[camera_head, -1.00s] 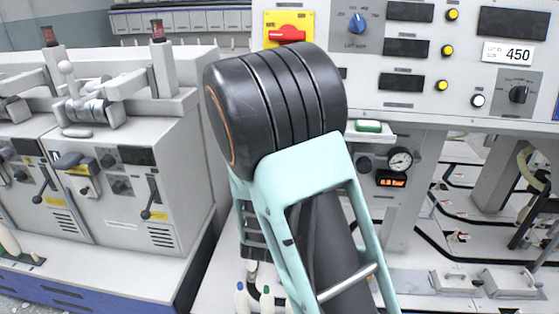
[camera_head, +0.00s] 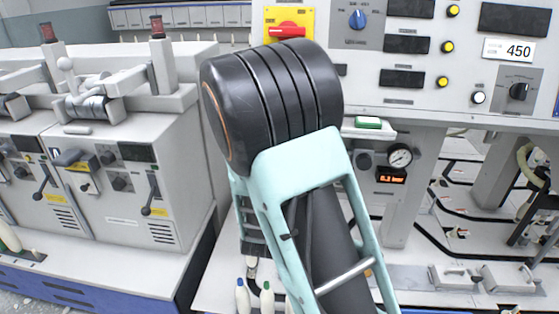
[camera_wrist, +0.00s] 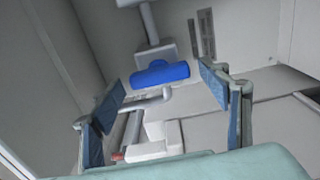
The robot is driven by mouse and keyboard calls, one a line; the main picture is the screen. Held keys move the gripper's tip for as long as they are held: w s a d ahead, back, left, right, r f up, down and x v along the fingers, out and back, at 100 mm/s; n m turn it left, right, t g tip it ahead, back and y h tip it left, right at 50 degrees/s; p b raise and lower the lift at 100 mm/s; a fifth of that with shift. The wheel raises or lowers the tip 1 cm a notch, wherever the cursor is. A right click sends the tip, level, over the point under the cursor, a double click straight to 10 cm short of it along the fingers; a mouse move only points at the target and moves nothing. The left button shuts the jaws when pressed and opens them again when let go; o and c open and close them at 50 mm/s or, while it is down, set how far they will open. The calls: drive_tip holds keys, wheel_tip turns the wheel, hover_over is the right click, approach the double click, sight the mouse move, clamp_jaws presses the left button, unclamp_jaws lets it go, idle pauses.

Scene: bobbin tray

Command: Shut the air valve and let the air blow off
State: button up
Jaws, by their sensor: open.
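In the wrist view a blue valve handle (camera_wrist: 160,74) lies crosswise on a grey pipe fitting, ahead of my gripper (camera_wrist: 162,84). My gripper is open, with one finger at each side of the view and the handle showing between them. I cannot tell whether either finger touches it; no contact shows. In the head view my own arm covers the gripper and the valve. A round pressure gauge (camera_head: 400,156) is right of my arm, above a small lit display (camera_head: 391,176) with orange digits that seem to end in "bar".
A control panel (camera_head: 420,75) with knobs and a red switch on a yellow plate (camera_head: 289,28) stands behind my arm. A grey winding machine (camera_head: 120,185) with levers is on the left. A green-topped item (camera_head: 368,122) sits on a small shelf. Bobbins stand below my arm.

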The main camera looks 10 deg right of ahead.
drive_tip(key=v, duration=0.7)
drive_tip(key=shift+s, duration=0.2)
drive_tip(key=shift+r, duration=0.1)
